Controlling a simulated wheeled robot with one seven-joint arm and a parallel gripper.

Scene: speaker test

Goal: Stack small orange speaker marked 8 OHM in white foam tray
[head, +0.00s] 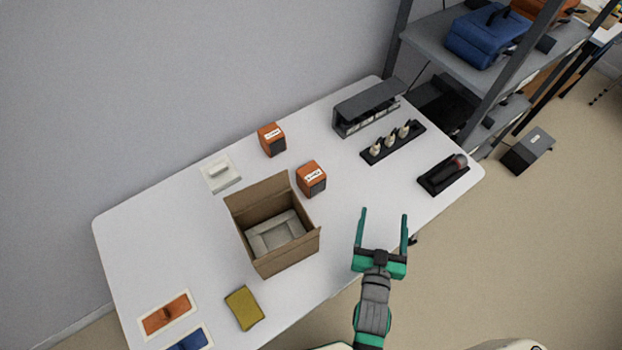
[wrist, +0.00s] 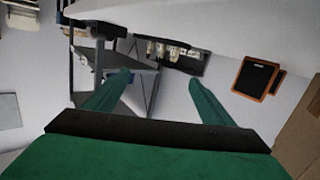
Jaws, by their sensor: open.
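Two small orange speakers with dark fronts and white labels stand on the white table; one (head: 271,140) is farther back, the other (head: 312,179) is nearer the box. The label print is too small to read. In the wrist view one speaker (wrist: 239,77) partly hides the other (wrist: 278,83). A pale foam tray with a recess (head: 262,243) lies inside the open cardboard box (head: 285,262); no speaker shows in it. A separate white foam piece (head: 221,184) lies behind the box. My gripper (head: 384,212) is open and empty, over the table's front edge, right of the box and apart from both speakers.
The box flaps stand up. A black rack with several small bottles (head: 392,143), a grey long unit (head: 368,105) and a black holder (head: 443,175) occupy the table's right end. A yellow sponge-like block (head: 244,308) and an orange-inset tray (head: 167,315) lie front left. Shelving stands beyond.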

